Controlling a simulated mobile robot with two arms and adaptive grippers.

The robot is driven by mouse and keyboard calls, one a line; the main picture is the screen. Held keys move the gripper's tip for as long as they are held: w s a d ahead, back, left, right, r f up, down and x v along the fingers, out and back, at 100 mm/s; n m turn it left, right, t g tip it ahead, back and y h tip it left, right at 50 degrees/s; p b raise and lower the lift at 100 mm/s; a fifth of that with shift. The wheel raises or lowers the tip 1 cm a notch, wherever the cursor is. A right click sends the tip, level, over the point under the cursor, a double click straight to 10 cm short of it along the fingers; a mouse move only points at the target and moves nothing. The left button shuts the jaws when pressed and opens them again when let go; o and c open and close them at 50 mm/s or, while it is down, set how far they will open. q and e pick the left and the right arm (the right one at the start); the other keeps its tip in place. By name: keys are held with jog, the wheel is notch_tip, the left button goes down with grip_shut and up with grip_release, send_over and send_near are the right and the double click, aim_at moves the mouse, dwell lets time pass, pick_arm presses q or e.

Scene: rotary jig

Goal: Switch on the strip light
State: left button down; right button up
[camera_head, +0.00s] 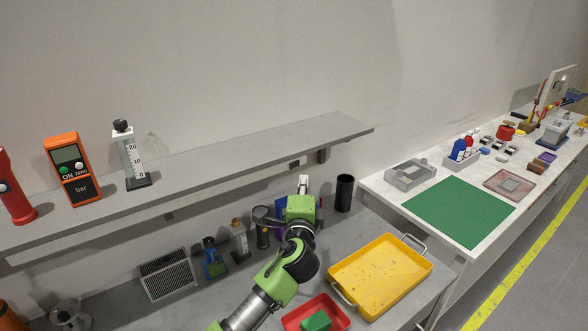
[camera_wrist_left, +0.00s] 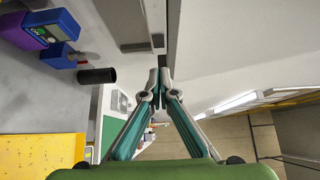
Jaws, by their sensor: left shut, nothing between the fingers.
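No strip light can be made out for certain in the head view, where the shelf (camera_head: 230,150) hides its own underside. My left gripper (camera_head: 304,180) is raised just below the shelf's front edge. Its fingers also show in the left wrist view (camera_wrist_left: 160,76), shut and empty, with the tips near the end of the bar. My right gripper is out of view.
A black cylinder (camera_head: 345,193), a yellow tray (camera_head: 380,276) and a red tray (camera_head: 337,312) with a green block stand on the bench around my left arm. A gauge (camera_head: 74,170) stands on the shelf. A second bench with a green mat (camera_head: 458,211) lies right.

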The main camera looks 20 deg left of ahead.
aim_at(295, 165)
pick_arm(q)
jog(key=w+a+p, duration=0.1)
jog(key=w, duration=0.1)
jog(key=w+a+p, duration=0.1)
jog(key=a, duration=0.1)
jog(key=shift+w+r, duration=0.1)
jog(key=shift+w, duration=0.3)
jog(key=shift+w+a, duration=0.15)
jog(key=shift+a, duration=0.35)
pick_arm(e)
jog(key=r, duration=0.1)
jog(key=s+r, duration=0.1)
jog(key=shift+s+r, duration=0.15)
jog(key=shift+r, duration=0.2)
pick_arm(q)
jog(key=shift+w, duration=0.1)
